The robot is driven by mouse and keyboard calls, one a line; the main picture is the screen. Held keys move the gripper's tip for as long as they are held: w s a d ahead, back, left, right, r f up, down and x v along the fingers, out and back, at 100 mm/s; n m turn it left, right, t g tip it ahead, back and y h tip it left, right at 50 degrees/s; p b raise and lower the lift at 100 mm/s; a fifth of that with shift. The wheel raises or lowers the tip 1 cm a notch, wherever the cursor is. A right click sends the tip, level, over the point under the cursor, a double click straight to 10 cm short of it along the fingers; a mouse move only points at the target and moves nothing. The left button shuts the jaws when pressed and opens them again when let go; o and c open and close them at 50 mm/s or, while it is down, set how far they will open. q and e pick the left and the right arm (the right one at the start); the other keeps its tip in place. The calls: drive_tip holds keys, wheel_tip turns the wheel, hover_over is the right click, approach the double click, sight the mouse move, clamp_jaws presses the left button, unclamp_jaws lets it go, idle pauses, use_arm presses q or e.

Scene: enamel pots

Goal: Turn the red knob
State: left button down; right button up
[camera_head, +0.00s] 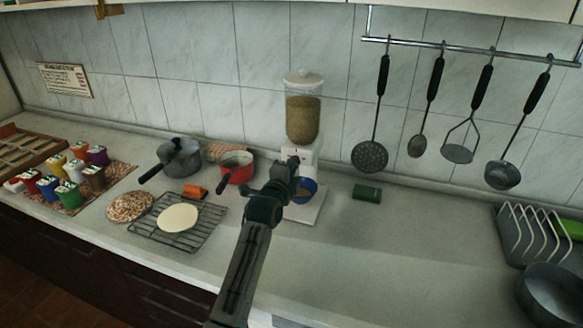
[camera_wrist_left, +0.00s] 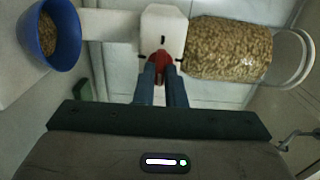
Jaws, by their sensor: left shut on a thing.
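The red knob (camera_wrist_left: 161,62) sits on the white body of the dispenser (camera_wrist_left: 163,30) in the left wrist view. My left gripper (camera_wrist_left: 161,78) is shut on the red knob, with a finger on each side of it. In the head view the left gripper (camera_head: 291,168) reaches the front of the dispenser and hides most of the knob. The clear container (camera_head: 303,118) above is filled with brown grain or cereal. A blue bowl (camera_head: 308,188) stands on the dispenser's white base below the spout. It also shows in the left wrist view (camera_wrist_left: 68,58) with some brown bits in it. My right gripper is not seen.
A red pot (camera_head: 238,176) and a grey pot (camera_head: 182,163) stand left of the dispenser. A wire rack (camera_head: 205,232) with a pale flat round lies in front of them. A green block (camera_head: 366,193) lies to the right. The counter's right middle is clear.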

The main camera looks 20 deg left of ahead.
use_arm(q)
drive_tip(key=c, duration=1.5)
unclamp_jaws()
drive_tip(key=s+b, duration=0.3)
drive_tip(key=s, duration=0.7)
drive_tip(key=shift+s+a, duration=0.15)
drive_tip(key=shift+s, duration=0.25)
